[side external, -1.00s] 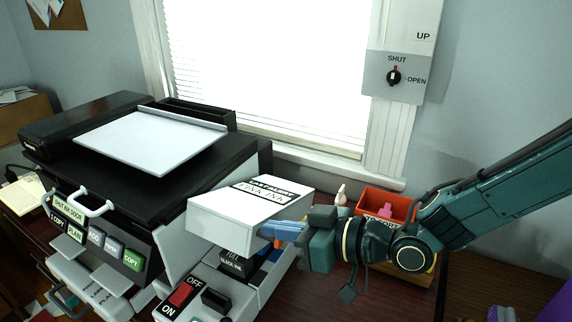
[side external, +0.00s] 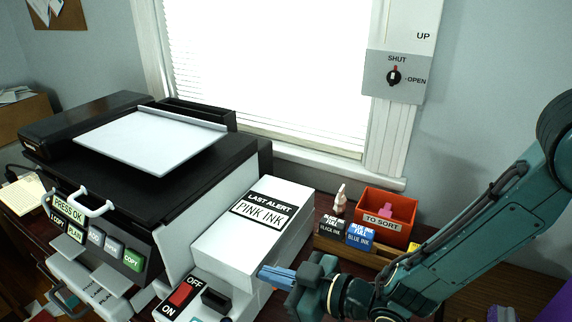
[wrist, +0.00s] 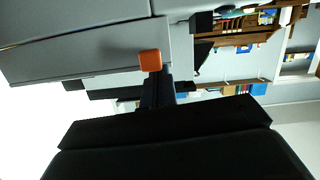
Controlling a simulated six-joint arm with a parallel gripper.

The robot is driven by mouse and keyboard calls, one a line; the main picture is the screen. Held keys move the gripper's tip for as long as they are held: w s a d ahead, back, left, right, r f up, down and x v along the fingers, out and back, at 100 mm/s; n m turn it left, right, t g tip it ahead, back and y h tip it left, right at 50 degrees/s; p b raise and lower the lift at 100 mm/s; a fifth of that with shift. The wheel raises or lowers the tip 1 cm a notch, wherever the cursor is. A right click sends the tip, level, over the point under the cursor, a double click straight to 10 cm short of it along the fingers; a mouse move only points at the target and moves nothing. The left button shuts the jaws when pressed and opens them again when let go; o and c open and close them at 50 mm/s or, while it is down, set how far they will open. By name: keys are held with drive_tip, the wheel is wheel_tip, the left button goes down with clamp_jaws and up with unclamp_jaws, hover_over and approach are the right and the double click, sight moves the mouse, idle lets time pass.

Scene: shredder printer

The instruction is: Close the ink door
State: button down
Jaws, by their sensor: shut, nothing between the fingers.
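The ink door (side external: 245,218) is the white lid marked "LAST ALERT PINK INK" on the printer's right side. It lies down over the ink bay, and the cartridges inside are hidden. My gripper (side external: 262,272) is shut and empty, its blue fingers at the lower right side of the white ink housing. I cannot tell whether the fingertips touch it. The wrist view shows an orange block (wrist: 150,60) in front of a grey surface. The printer's display (side external: 68,204) reads "PRESS OK".
A red "TO SORT" bin (side external: 385,222) and a rack with black (side external: 331,229) and blue ink boxes (side external: 360,236) stand right of the printer. A red on/off switch (side external: 181,295) sits in front of the door. A shut/open knob (side external: 394,77) is on the wall.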

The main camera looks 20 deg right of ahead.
drive_tip(key=shift+s+a+r, duration=0.15)
drive_tip(key=shift+r, duration=0.55)
drive_tip(key=a+r+v, duration=0.1)
drive_tip(key=r+v, duration=0.1)
drive_tip(key=v, duration=0.8)
drive_tip(key=shift+s+d+r, duration=0.2)
drive_tip(key=shift+s+d, duration=0.05)
drive_tip(key=shift+d, duration=0.05)
